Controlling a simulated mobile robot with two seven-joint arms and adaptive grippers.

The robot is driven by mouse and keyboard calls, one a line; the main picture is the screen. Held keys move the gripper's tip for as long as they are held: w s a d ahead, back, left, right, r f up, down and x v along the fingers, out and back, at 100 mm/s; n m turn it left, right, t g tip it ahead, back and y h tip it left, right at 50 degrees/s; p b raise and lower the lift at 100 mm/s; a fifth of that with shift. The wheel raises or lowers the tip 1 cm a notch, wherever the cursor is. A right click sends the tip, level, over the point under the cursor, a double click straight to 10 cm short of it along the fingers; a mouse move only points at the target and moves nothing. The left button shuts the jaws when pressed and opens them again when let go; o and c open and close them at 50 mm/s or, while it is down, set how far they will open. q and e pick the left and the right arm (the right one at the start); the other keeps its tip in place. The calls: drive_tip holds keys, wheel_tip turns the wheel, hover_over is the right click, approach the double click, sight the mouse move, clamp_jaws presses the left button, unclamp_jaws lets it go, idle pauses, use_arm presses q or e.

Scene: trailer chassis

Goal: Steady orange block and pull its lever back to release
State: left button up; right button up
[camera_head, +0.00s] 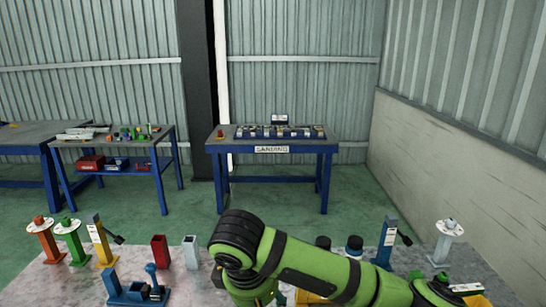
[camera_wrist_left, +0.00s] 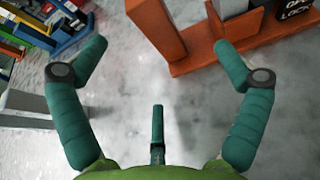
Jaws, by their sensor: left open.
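In the left wrist view my left gripper (camera_wrist_left: 152,52) is open, its two teal fingers spread wide with nothing between them. An orange block (camera_wrist_left: 190,58) with a flat base and uprights stands on the grey surface at the upper right. The right fingertip is close to its base in the picture; I cannot tell if they touch. A black label with white letters (camera_wrist_left: 299,8) is partly visible on it. Its lever is not clearly visible. I cannot make out this block in the head view, where a green arm crosses the front. My right gripper is not in view.
The near table (camera_head: 35,285) holds orange (camera_head: 48,243), green (camera_head: 73,245) and yellow (camera_head: 103,245) posts, a red holder (camera_head: 160,249), a blue lever fixture (camera_head: 138,293) and a blue post (camera_head: 386,242). A blue workbench (camera_head: 272,145) stands farther back.

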use_arm(q)
drive_tip(key=v, duration=1.2)
drive_tip(key=shift+s, duration=0.15)
